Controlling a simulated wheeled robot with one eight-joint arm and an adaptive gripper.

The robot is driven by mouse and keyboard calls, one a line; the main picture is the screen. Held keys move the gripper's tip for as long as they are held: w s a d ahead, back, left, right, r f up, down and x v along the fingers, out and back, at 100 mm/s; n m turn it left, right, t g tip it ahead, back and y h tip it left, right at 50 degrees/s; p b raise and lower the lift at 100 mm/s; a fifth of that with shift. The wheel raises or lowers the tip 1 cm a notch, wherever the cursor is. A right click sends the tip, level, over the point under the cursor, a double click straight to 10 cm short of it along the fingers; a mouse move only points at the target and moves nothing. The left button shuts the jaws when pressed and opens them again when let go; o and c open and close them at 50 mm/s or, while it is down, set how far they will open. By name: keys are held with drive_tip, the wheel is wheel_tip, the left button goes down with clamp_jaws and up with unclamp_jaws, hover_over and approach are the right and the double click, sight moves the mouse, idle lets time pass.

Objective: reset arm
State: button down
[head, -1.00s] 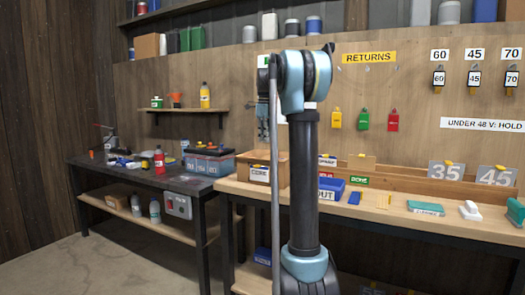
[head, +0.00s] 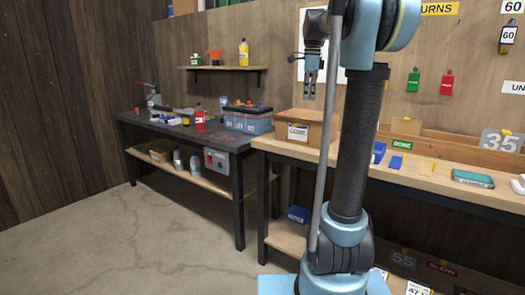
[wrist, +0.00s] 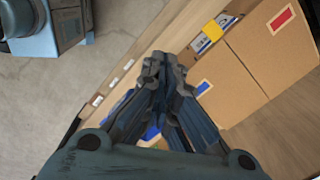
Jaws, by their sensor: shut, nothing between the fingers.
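My arm stands upright in the middle of the head view, folded at the top. My gripper (head: 312,88) hangs down left of the upper arm, above the cardboard box (head: 300,130) on the right bench. In the wrist view my gripper (wrist: 164,62) has its fingers together and empty. Below it are the wooden bench top and cardboard boxes (wrist: 275,65). How far the fingertips are from the boxes is hard to tell.
The dark left bench (head: 170,137) holds tools, a red can (head: 199,121) and a blue battery case (head: 246,121). A shelf (head: 225,69) with bottles is on the wall. Green and red tags hang at right. The concrete floor (head: 130,240) is clear at left.

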drive_tip(key=s+f+n+t, duration=0.1)
drive_tip(key=s+f+n, duration=1.8)
drive_tip(key=s+f, duration=1.5)
drive_tip(key=shift+s+a+f+n+t, duration=0.2)
drive_tip(key=shift+a+f+n+t, duration=0.15)
drive_tip(key=shift+f, duration=0.15)
